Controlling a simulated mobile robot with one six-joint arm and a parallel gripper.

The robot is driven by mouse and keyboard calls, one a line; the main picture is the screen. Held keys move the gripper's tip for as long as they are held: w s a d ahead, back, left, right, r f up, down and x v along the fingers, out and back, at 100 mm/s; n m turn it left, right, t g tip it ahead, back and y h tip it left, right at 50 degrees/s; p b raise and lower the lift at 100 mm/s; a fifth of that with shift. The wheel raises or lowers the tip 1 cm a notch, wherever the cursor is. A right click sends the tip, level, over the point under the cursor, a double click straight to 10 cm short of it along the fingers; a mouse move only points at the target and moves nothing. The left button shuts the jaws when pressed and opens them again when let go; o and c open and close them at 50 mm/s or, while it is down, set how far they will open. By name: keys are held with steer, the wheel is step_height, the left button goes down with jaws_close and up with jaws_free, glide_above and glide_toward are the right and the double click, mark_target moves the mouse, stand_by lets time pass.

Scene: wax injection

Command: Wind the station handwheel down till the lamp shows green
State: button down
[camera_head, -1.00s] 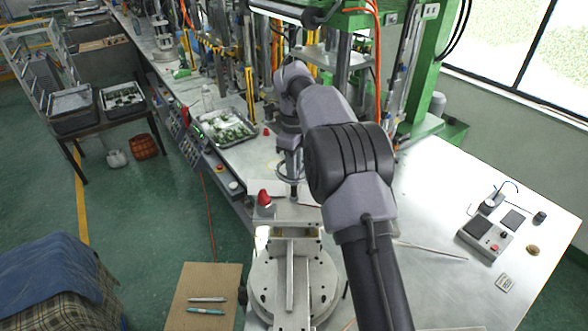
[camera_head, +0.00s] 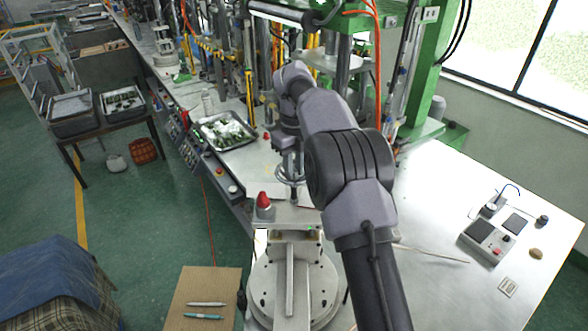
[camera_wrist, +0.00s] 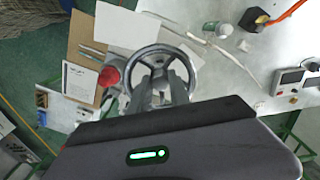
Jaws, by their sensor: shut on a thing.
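The station handwheel (camera_wrist: 137,66) is a grey metal ring with spokes, lying below my gripper in the wrist view. Part of its rim (camera_head: 284,182) shows in the head view beneath my arm. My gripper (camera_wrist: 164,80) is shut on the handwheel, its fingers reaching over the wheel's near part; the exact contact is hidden. In the head view my gripper (camera_head: 289,160) is small and partly covered by my arm. The lamp (camera_head: 263,200) is a red dome on a grey base beside the wheel; it also looks red in the wrist view (camera_wrist: 109,75).
A tray of green pieces (camera_head: 225,132) sits on the bench behind. A brown board (camera_head: 190,285) with two pens lies in front. A control box (camera_head: 487,238) and small items stand on the right bench, which has bare room. Green machine posts rise behind my arm.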

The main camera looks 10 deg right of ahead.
steer(key=shift+f, duration=0.1)
steer(key=c, duration=1.2)
jaws_free()
step_height(320, 180, up, 18)
steer(key=p, duration=0.9)
steer(key=shift+f, duration=0.2)
